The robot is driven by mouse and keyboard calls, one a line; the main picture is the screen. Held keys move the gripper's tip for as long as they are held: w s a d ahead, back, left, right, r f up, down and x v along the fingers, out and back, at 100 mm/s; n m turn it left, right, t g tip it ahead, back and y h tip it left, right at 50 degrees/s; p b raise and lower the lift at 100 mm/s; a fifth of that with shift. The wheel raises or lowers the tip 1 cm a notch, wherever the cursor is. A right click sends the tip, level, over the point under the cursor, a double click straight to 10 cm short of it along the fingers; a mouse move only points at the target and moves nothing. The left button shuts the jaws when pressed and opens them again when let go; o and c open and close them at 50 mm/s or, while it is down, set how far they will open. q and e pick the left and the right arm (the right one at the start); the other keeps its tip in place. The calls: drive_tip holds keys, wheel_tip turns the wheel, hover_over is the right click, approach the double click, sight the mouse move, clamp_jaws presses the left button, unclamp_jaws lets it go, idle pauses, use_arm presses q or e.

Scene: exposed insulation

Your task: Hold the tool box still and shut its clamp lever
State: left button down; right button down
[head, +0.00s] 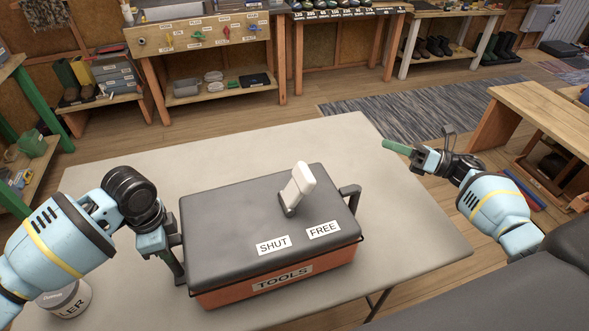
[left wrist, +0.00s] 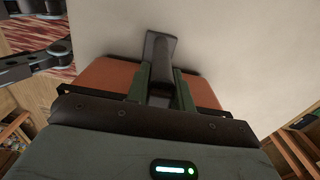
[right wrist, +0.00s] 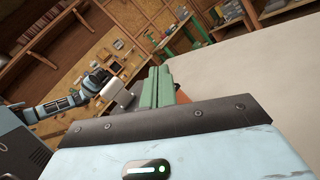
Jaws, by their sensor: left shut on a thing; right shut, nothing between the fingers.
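The tool box (head: 260,222) stands on the table, with a dark grey lid, an orange body and a TOOLS label in front. Its clamp lever (head: 298,186) has a pale grip and stands up from the lid, leaning right, on the FREE label's side. The SHUT label (head: 273,245) lies to the left. My left gripper (head: 174,262) is shut on the box's left handle; the left wrist view shows the dark handle (left wrist: 161,48) between its fingers. My right gripper (head: 397,148) is shut and empty, right of the box and apart from the lever.
The grey table (head: 420,240) has free room behind and right of the box. A can (head: 68,300) stands at the table's front left, beside my left arm. A wooden bench (head: 545,115) is at the right. Shelves and workbenches line the back.

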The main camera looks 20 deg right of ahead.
drive_tip(key=s+a+r+n+g+y, duration=0.1)
drive_tip(key=s+a+r+n+g, duration=0.2)
drive_tip(key=a+n+g, duration=0.6)
use_arm(q)
drive_tip(key=shift+r, duration=0.1)
use_arm(e)
drive_tip(key=n+g+h, duration=0.1)
drive_tip(key=n+g, duration=0.3)
drive_tip(key=n, duration=0.1)
approach(296, 188)
drive_tip(key=f, duration=0.1)
drive_tip(key=d+f, duration=0.1)
drive_tip(key=shift+w+f, duration=0.25)
drive_tip(key=shift+f, duration=0.15)
drive_tip(key=a, duration=0.1)
drive_tip(key=a+r, duration=0.1)
drive_tip(key=shift+a+r, duration=0.25)
drive_tip(key=shift+a, duration=0.15)
drive_tip(key=shift+a+r, duration=0.25)
drive_tip(key=shift+a, duration=0.15)
